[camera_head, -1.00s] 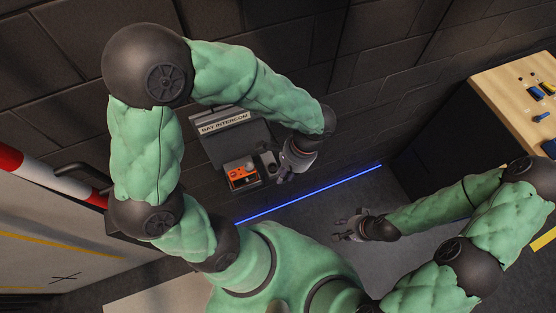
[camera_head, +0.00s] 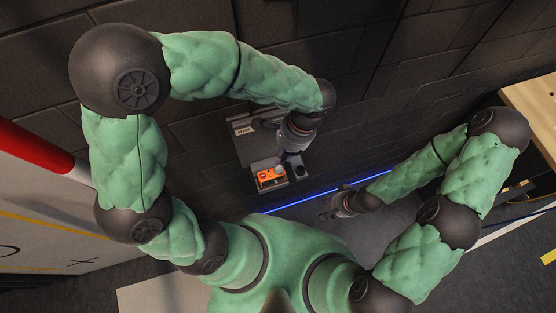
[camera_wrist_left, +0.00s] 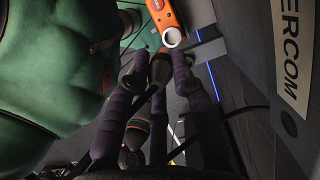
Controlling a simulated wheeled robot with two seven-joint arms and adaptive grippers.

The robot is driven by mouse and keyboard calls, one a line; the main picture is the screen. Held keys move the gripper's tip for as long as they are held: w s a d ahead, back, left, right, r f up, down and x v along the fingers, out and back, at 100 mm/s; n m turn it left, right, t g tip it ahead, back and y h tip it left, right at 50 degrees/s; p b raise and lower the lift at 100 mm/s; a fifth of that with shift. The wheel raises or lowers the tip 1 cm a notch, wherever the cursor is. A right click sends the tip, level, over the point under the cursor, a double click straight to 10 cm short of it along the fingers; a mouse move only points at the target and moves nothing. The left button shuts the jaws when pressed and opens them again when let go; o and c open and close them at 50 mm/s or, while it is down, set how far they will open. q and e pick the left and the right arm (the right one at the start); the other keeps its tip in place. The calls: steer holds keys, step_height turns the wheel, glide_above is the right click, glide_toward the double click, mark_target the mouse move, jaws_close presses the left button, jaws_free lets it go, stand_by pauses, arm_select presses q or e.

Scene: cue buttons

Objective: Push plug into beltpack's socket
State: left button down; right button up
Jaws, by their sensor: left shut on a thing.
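The orange beltpack (camera_head: 271,179) sits on a small grey shelf at the wall in the head view. In the left wrist view the beltpack (camera_wrist_left: 163,14) is at the top, with a pale ring-shaped socket (camera_wrist_left: 172,37) at its near end. My left gripper (camera_head: 281,161) is right beside the beltpack. In the wrist view its purple fingers are shut on the dark plug (camera_wrist_left: 159,68), which points toward the socket. The plug's tip is close to the ring; I cannot tell whether they touch. My right gripper (camera_head: 326,212) hangs low and apart; its jaws are too small to read.
A grey intercom panel (camera_head: 246,148) stands behind the shelf. A dark round holder (camera_head: 300,170) is right of the beltpack. A wooden table (camera_head: 535,110) is at the far right. A red and white barrier (camera_head: 35,150) is at the left.

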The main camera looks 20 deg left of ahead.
arm_select(q)
steer(key=shift+w+a+r, duration=0.1)
steer(key=shift+w+a, duration=0.05)
steer(key=shift+a, duration=0.3)
steer(key=shift+f+b, duration=0.4)
steer(key=shift+f, duration=0.05)
steer(key=shift+f+b, duration=2.3)
steer(key=shift+f, duration=0.3)
steer(key=shift+r, duration=0.1)
arm_select(e)
steer(key=x, duration=0.3)
steer(key=d+x, duration=0.1)
steer(key=x, duration=0.1)
steer(key=shift+f, duration=0.25)
arm_select(q)
steer(key=shift+f+b, duration=0.55)
steer(key=shift+f, duration=0.8)
arm_select(e)
steer(key=shift+f, duration=0.65)
